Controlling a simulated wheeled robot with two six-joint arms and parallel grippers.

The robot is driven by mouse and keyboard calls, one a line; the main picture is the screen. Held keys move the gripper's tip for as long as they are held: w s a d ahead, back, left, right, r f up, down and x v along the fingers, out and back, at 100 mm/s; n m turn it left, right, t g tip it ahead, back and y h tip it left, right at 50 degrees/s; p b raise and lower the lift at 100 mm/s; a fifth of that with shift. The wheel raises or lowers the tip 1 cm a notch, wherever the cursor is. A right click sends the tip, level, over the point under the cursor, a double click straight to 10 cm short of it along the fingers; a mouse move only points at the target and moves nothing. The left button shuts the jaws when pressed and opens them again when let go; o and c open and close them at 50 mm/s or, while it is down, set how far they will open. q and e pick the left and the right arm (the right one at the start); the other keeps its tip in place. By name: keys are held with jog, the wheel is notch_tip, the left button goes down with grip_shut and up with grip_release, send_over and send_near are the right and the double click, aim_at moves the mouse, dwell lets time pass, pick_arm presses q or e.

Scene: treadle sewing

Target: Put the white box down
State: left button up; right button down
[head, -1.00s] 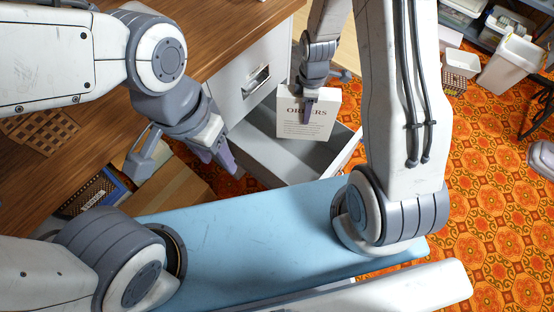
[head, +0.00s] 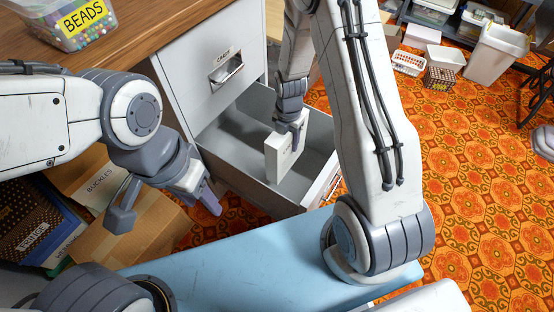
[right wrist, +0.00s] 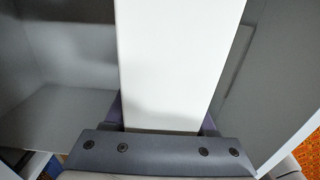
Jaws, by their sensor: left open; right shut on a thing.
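The white box (head: 283,158) is upright in my right gripper (head: 291,131), inside the open grey drawer (head: 243,181) of the white cabinet. My right gripper is shut on its upper part. In the right wrist view the white box (right wrist: 178,65) fills the middle, between the fingers, with grey drawer walls on both sides. I cannot tell whether its lower edge touches the drawer floor. My left gripper (head: 166,212) is open and empty, left of the drawer, above the cardboard boxes.
A closed drawer (head: 226,70) with a label sits above the open one. A cardboard box labelled buckles (head: 103,182) lies at left. A bead tub (head: 68,20) stands on the wooden top. White bins (head: 497,52) and baskets stand at the back right on the orange patterned floor.

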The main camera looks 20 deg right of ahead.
notch_tip(320, 180, down, 8)
jog(key=b, duration=0.3)
jog(key=shift+r+b, duration=0.15)
jog(key=shift+b, duration=0.2)
jog(key=shift+r, duration=0.1)
jog(key=shift+c, duration=1.1)
grip_release()
